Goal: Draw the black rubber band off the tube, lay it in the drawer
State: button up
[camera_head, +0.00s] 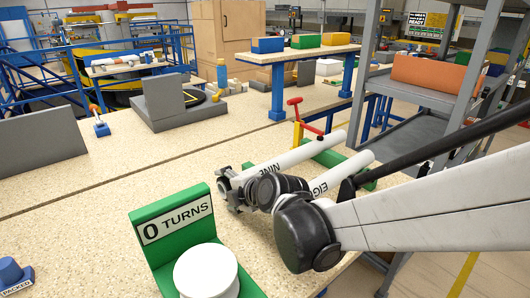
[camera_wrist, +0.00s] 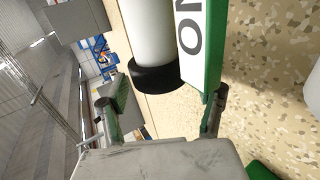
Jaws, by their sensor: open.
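In the wrist view a white tube (camera_wrist: 150,35) ends in a thick black rubber band (camera_wrist: 154,77) around its end. A green plate (camera_wrist: 214,40) with a white, partly cut-off label stands close beside it. My gripper (camera_wrist: 162,103) is open, its fingers spread to either side of the band, apparently not touching it. In the head view my gripper (camera_head: 229,190) is over the table beside the white tubes marked NINE (camera_head: 295,157) and EIGHT (camera_head: 345,172). The band is hidden or not discernible there. I cannot identify the drawer in either view.
A green stand (camera_head: 157,234) marked 0 TURNS with a white cylinder (camera_head: 206,272) is at the front. Grey blocks (camera_head: 170,100) stand on the left table, and a red-handled post (camera_head: 297,128) rises behind the tubes.

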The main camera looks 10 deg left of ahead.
jog(key=shift+w+a+f, duration=0.35)
jog(key=shift+w+a, duration=0.05)
jog(key=shift+a, duration=0.1)
jog(key=c, duration=1.1)
